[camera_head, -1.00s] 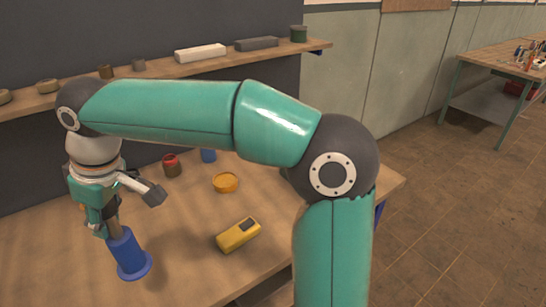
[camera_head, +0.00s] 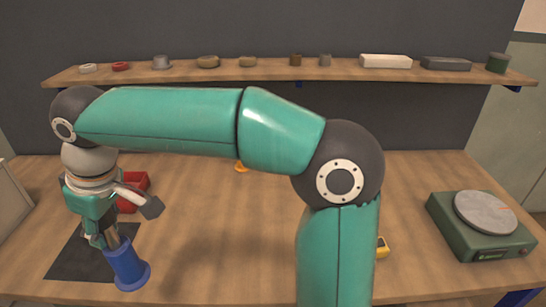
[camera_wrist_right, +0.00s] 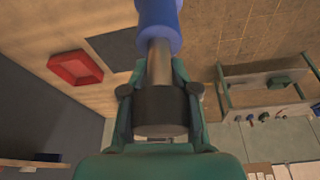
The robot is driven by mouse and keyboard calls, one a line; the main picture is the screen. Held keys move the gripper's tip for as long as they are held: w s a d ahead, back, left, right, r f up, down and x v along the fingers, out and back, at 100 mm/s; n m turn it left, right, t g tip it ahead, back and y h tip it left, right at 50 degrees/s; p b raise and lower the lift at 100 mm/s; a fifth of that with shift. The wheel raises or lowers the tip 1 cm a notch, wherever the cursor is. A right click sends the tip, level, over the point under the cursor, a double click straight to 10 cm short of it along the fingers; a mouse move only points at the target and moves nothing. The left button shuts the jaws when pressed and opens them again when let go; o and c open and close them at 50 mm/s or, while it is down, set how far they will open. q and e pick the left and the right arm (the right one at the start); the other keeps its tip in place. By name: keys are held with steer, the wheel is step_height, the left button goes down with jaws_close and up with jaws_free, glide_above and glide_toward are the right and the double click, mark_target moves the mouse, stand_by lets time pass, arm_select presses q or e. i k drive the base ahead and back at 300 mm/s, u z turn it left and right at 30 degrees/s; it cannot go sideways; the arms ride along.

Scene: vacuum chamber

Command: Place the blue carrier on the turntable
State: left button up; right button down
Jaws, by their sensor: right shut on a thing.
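The blue carrier (camera_head: 124,265) is a blue cylinder with a wide flange at its lower end, slightly tilted, at the left of the head view. My right gripper (camera_head: 108,236) is shut on its grey-brown stem. In the right wrist view the stem (camera_wrist_right: 159,65) stands between the fingers, with the blue body (camera_wrist_right: 158,25) beyond. The turntable (camera_head: 485,212), a grey disc on a green box, stands at the right of the bench, far from the carrier. My left gripper is not in view.
A red tray (camera_head: 133,188) and a dark mat (camera_head: 75,262) lie behind and beside the carrier. A yellow device (camera_head: 382,247) is partly hidden by my right arm. A shelf (camera_head: 290,75) with several small items runs along the back. The middle bench is largely clear.

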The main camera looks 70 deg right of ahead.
mark_target(485, 209)
steer(key=u, duration=0.15)
steer(key=k, duration=2.7)
steer(key=z, duration=1.3)
steer(key=i, duration=1.05)
steer(key=z, duration=0.1)
